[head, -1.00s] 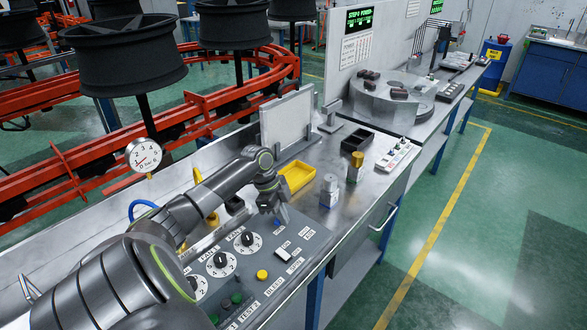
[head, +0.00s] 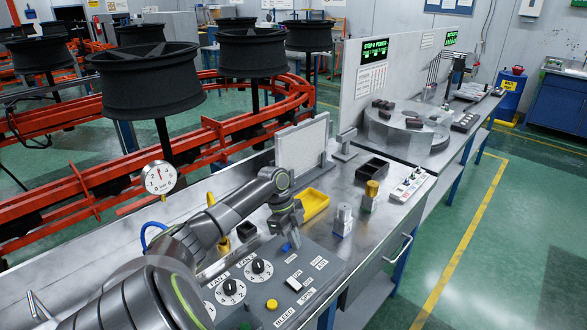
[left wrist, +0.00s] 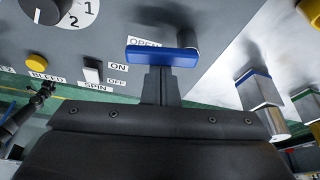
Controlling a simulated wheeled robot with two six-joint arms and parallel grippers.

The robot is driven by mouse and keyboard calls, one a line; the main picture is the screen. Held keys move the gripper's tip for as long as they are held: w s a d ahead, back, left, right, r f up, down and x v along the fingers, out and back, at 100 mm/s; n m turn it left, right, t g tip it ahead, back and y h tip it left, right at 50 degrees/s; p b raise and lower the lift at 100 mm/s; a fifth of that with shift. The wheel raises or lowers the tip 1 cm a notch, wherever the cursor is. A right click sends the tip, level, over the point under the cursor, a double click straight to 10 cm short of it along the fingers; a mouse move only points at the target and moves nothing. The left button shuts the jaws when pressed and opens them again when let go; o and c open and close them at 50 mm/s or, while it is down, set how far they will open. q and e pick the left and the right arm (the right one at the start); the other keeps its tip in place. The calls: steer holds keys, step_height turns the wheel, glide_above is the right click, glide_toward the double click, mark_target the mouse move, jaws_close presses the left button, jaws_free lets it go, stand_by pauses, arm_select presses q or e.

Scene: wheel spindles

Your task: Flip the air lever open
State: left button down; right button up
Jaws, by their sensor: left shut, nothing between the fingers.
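The air lever shows as a blue bar in the left wrist view (left wrist: 162,55), on the grey control panel (left wrist: 215,18) and beside an OPEN label. The bar lies across the picture, with a grey round post at its right end. My left gripper (left wrist: 160,82) is shut and empty, its fingertips right at the blue bar; I cannot tell whether they touch. In the head view my left gripper (head: 289,240) is over the far part of the panel and hides most of the lever.
The panel carries dials (head: 258,267), a white SPIN switch (head: 294,284) and a yellow BLEED button (head: 272,304). A silver block (head: 343,221), a gold-topped block (head: 369,196) and a yellow tray (head: 313,204) stand beyond it. A pressure gauge (head: 159,178) stands at the left.

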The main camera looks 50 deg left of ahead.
arm_select(q)
steer(key=shift+d+r, duration=0.1)
steer(key=shift+d, duration=0.05)
steer(key=shift+d+p, duration=0.25)
steer(key=shift+p, duration=0.1)
steer(key=d+p, duration=0.1)
steer(key=w+d, duration=0.1)
steer(key=d, duration=0.1)
steer(key=shift+w+r+p, duration=0.1)
steer(key=shift+r+p, duration=0.05)
steer(key=shift+p, duration=0.2)
steer(key=b+v, duration=0.2)
steer(key=v, duration=0.7)
steer(key=shift+a+r+b, duration=0.15)
steer(key=shift+r+b, duration=0.15)
steer(key=shift+b, duration=0.1)
steer(key=shift+f, duration=0.1)
